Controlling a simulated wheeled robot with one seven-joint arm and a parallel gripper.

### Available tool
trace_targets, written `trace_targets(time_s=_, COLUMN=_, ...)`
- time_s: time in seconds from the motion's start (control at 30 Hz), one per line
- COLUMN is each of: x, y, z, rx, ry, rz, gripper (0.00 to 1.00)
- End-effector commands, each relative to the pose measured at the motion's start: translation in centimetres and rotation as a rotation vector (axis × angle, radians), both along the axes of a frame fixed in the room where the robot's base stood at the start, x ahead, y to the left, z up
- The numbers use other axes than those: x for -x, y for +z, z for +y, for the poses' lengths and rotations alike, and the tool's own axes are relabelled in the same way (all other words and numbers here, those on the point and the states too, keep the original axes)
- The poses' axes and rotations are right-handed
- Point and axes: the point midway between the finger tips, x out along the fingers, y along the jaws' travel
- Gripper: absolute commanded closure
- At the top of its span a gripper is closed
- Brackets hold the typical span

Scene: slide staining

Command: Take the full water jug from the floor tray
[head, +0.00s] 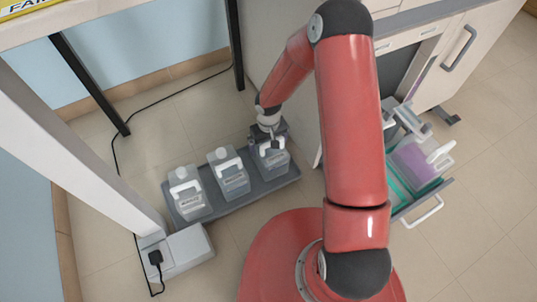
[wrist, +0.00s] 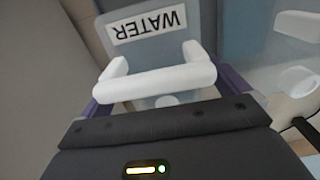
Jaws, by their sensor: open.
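Three translucent jugs with white handles stand upright in a row on the grey floor tray (head: 255,190): the left jug (head: 190,197), the middle jug (head: 232,178) and the right jug (head: 274,160). My gripper (head: 270,146) is down at the top of the right jug and partly hides it. In the wrist view this jug's label (wrist: 147,24) reads WATER, upside down. Its white handle (wrist: 157,81) lies across the space between my gripper's open fingers (wrist: 168,90), one at each side. Contact cannot be told. The jug's fill level is unclear.
A white box (head: 180,252) with a black plug and cable stands left of the tray. Black table legs (head: 90,85) rise behind. At right, an open drawer (head: 425,205) holds a container of purple liquid (head: 418,163).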

Motion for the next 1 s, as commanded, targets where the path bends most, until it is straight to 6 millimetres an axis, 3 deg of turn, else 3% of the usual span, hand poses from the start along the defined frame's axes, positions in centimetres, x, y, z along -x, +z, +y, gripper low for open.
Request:
trace_targets(time_s=0.23, x=-0.04, y=-0.14, z=0.03, rx=-0.001, ry=0.001, rz=-0.002, gripper=0.03)
trace_targets(time_s=0.8, x=-0.01, y=-0.11, z=0.03, rx=0.0, ry=0.0, rz=-0.001, gripper=0.77)
trace_targets(time_s=1.0, x=-0.12, y=0.04, z=0.07, rx=0.0, ry=0.001, rz=-0.004, gripper=0.8)
